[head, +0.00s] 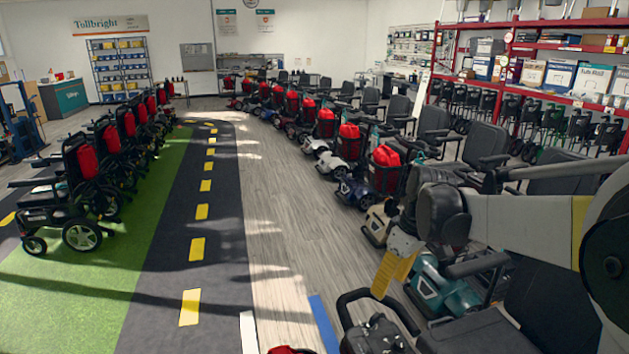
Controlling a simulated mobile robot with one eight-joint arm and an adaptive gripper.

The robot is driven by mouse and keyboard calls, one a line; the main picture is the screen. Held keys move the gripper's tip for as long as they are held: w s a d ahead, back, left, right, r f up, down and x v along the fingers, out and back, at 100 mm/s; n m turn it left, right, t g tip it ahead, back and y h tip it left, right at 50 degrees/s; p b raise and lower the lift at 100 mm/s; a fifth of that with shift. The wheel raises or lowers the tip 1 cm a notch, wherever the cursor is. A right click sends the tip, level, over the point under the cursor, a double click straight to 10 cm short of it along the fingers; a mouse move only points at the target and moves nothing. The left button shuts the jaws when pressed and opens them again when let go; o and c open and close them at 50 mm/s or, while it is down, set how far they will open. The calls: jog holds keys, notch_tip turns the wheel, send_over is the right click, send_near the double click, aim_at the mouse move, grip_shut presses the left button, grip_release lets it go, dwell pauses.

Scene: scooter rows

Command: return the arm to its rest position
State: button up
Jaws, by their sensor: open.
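My arm reaches in from the right edge in the head view, over the right row of scooters. Its pale link ends in a dark wrist joint. My gripper (391,280), with yellow fingers, points down and left beyond the wrist. It is open, and I see nothing between its fingers. Its fingers overlap the view of a teal scooter (438,288); I cannot tell how far apart they are in depth. Part of the arm is cut off by the right edge.
Scooters with red bags in baskets (388,170) line the right side. Wheelchairs (75,190) with red packs line the left on green carpet. A dark lane (226,240) with yellow dashes and bare wood floor (290,225) lie between. Red shelves (545,85) stand at the right.

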jog(key=s+a+r+m+t+h, duration=0.1)
jog(key=s+m+t, duration=0.2)
jog(key=s, duration=0.7)
jog(key=s+r+m+t+h, duration=0.1)
jog(key=s+r+m+t, duration=0.1)
jog(key=s, duration=0.8)
jog(key=m+t, duration=0.1)
jog(key=m, duration=0.1)
jog(key=shift+s+a+m, duration=0.2)
jog(key=shift+a+m, duration=0.2)
